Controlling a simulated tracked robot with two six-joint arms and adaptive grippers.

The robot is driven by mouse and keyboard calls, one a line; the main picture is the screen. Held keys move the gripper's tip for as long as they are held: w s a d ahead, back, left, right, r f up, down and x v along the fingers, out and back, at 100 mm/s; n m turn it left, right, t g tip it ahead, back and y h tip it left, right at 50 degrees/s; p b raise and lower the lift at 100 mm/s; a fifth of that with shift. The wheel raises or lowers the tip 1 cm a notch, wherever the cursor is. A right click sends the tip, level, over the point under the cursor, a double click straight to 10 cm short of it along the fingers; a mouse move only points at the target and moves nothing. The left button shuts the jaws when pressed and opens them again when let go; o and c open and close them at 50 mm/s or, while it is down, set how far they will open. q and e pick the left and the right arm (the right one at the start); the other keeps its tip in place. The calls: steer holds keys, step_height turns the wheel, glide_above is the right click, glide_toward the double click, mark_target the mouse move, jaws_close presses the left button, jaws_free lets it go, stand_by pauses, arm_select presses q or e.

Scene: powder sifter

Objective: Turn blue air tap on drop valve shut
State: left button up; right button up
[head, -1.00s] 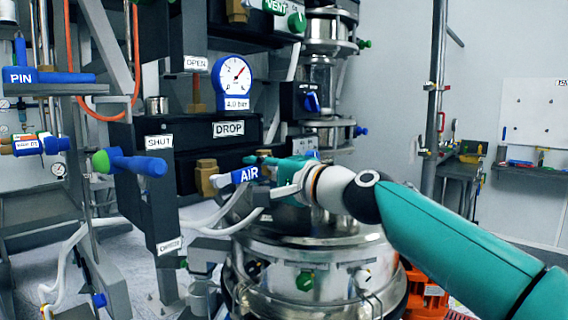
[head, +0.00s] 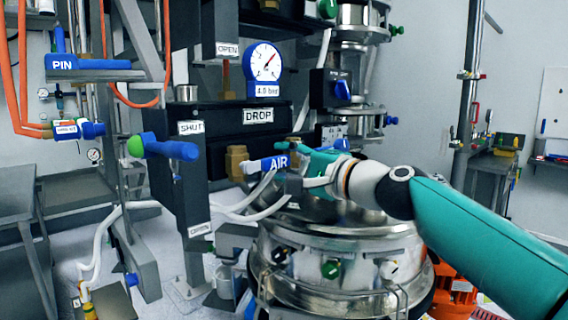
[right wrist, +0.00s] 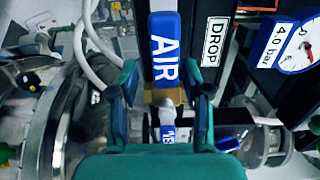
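The blue air tap handle (head: 277,163), lettered AIR, is at the drop valve, below the black block with the DROP label (head: 258,116). The handle lies roughly level in the head view. In the right wrist view the tap handle (right wrist: 165,48) points away from me, between and beyond my fingertips. My right gripper (head: 308,162) is at the handle's right end. In the right wrist view the right gripper (right wrist: 162,88) is open, with a gap on each side of the handle. A brass fitting (head: 236,162) is left of the handle. My left gripper is not in view.
A gauge (head: 263,60) reading 4.0 bar stands above. A green-and-blue lever (head: 163,147) sticks out at left by a plate labelled SHUT. White hoses (head: 236,209) hang under the tap. A steel vessel (head: 340,248) is below my right gripper.

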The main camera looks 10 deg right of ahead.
steer(key=shift+s+r, duration=0.1)
steer(key=shift+s+d, duration=0.1)
steer(key=v, duration=1.1)
steer(key=shift+s, duration=0.2)
steer(key=shift+d, duration=0.15)
